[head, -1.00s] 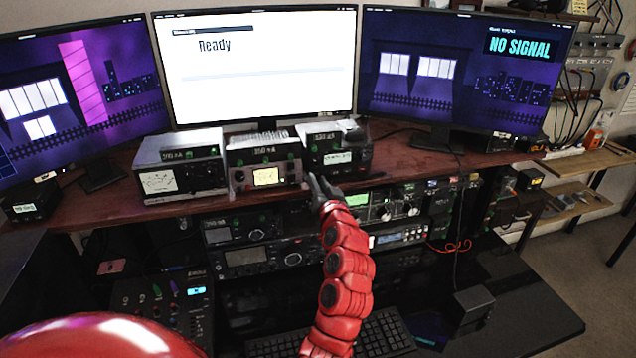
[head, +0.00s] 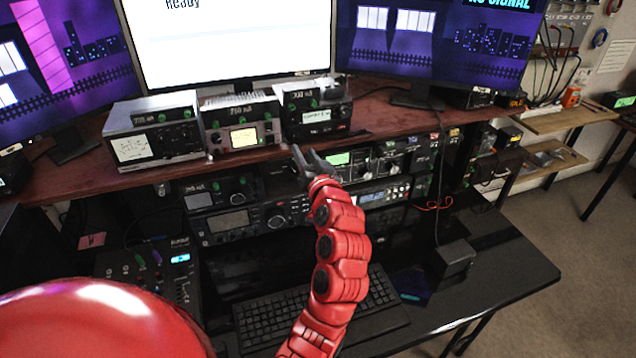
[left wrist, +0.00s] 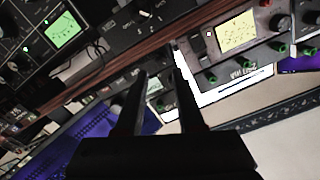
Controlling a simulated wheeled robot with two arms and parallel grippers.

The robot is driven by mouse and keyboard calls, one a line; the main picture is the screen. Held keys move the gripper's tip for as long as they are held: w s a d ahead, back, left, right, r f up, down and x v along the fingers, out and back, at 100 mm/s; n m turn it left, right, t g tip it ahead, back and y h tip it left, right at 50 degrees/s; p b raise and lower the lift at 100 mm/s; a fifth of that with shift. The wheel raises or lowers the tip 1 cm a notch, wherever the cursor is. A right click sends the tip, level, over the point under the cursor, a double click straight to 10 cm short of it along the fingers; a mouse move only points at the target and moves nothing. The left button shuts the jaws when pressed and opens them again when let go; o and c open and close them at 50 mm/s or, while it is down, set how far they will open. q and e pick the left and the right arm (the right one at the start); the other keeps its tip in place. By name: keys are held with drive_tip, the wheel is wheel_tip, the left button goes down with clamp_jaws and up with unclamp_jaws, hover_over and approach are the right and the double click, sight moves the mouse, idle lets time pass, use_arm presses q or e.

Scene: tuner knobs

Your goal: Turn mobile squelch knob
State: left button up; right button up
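A black radio (head: 317,116) with a small lit display, green knobs on its upper panel and darker controls stands at the right end of the row on the wooden shelf. I cannot tell which of its controls is the squelch knob. My left gripper (head: 306,152) is open and empty, just in front of and below this radio, near the shelf edge. In the left wrist view its two dark fingers (left wrist: 160,72) are apart with nothing held between them. A unit with a small lit display shows partly behind them. My right gripper is not in view.
Two grey metered units, left (head: 155,133) and middle (head: 240,122), stand beside the radio on the shelf (head: 75,178). More radios with knobs (head: 250,218) sit below. Monitors (head: 225,45) stand behind. A keyboard (head: 270,318) and a black box (head: 455,256) lie on the lower desk.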

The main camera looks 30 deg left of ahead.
use_arm(q)
drive_tip(key=b+v, duration=0.2)
drive_tip(key=v, duration=0.9)
drive_tip(key=shift+s+d+f, duration=0.1)
drive_tip(key=shift+s+d, duration=0.05)
drive_tip(key=shift+d, duration=0.05)
